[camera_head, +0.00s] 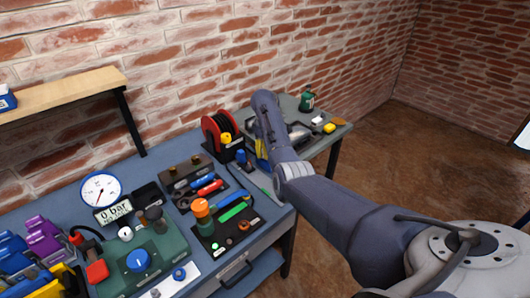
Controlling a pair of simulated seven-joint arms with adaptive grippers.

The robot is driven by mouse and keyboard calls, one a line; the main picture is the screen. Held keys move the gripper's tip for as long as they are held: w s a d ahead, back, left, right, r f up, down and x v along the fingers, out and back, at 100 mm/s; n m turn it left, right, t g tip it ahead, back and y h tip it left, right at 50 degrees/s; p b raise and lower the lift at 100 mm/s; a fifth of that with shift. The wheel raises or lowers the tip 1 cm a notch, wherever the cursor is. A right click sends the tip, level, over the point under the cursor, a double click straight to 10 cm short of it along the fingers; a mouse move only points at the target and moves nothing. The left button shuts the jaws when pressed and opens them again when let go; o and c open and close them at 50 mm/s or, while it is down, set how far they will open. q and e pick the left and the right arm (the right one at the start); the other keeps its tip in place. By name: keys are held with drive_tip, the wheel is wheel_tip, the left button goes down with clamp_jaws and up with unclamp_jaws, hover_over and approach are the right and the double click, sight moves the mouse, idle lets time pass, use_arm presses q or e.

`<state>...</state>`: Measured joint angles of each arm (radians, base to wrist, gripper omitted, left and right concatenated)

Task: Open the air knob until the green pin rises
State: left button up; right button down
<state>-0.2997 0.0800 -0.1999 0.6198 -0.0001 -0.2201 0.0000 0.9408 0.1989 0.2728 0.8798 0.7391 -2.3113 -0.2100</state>
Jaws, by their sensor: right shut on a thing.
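A green box (165,262) at the lower left carries a large blue knob (138,260), perhaps the air knob. Behind it a round white gauge (101,190) stands above a display reading 0 bar (115,213). I cannot make out a green pin. My right arm reaches from the lower right to the back of the bench. My right gripper (262,148) is there, mostly hidden by the arm, well to the right of the blue knob. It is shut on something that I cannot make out. My left gripper is not in view.
A black panel (222,243) with an orange-topped part (201,209) lies right of the green box. Tools and a red reel (217,131) stand behind. Blue and purple items (40,238) crowd the left end. A shelf (70,91) juts from the brick wall.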

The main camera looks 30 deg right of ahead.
drive_tip(key=shift+n, duration=1)
drive_tip(key=c, duration=0.9)
unclamp_jaws()
wheel_tip(320, 180, up, 12)
